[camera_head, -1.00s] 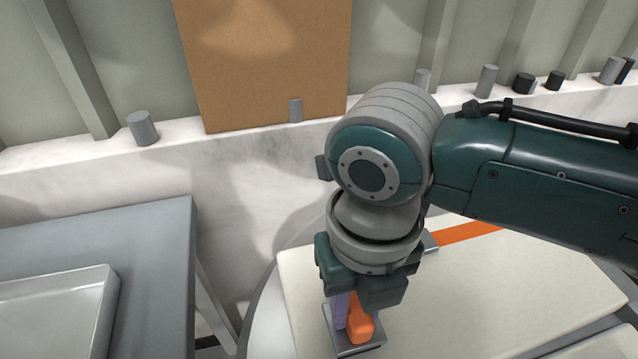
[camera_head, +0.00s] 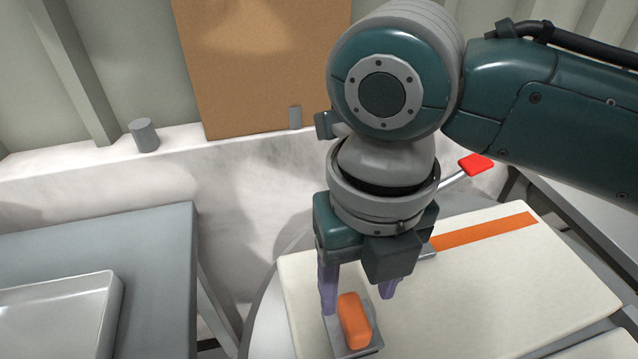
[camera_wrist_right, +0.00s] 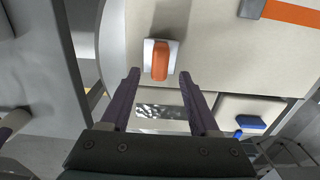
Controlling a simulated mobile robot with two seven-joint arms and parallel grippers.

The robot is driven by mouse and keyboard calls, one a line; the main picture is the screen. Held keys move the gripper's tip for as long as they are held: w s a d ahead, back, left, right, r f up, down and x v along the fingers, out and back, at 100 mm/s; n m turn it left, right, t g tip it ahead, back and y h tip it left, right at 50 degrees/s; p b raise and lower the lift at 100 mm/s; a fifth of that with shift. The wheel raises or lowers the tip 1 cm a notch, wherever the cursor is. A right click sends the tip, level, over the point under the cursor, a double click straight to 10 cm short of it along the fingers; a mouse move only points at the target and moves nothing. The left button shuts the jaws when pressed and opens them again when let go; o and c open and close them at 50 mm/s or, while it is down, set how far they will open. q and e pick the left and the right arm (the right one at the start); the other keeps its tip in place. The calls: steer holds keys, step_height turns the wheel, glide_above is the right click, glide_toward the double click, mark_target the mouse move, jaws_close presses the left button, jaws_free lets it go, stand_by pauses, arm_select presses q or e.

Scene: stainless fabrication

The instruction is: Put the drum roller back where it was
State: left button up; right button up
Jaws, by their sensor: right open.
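An orange block (camera_head: 354,321) sits on a small grey plate (camera_head: 366,350) on the cream board; the wrist view shows the orange block (camera_wrist_right: 160,61) and its pale plate (camera_wrist_right: 148,50) too. I cannot tell for sure that this piece is the drum roller. My right gripper (camera_head: 358,302) is open and empty above it, with its purple fingers spread on either side. In the wrist view, the right gripper (camera_wrist_right: 159,75) has its fingertips apart just below the block, with nothing between them. My left gripper is not in view.
The cream board (camera_head: 500,290) has an orange strip (camera_head: 490,231) and lies on a round grey surface. A red-ended rod (camera_head: 475,164) stands behind it. A pale tray (camera_head: 60,315) rests on a grey table (camera_head: 160,250) at left. A blue piece (camera_wrist_right: 248,122) shows in the wrist view.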

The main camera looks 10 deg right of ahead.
mark_target(354, 313)
step_height(354, 313, up, 6)
steer(key=s+a+f+m+t+y, duration=0.25)
steer(key=s+m, duration=0.35)
steer(key=m, duration=1)
steer(key=s+d+m+t+h, duration=0.1)
steer(key=s+d+m, duration=0.5)
steer(key=d+m, duration=0.6)
steer(key=m+h, duration=0.1)
steer(key=m, duration=0.5)
steer(key=shift+s+m, duration=0.15)
steer(key=shift+m, duration=0.15)
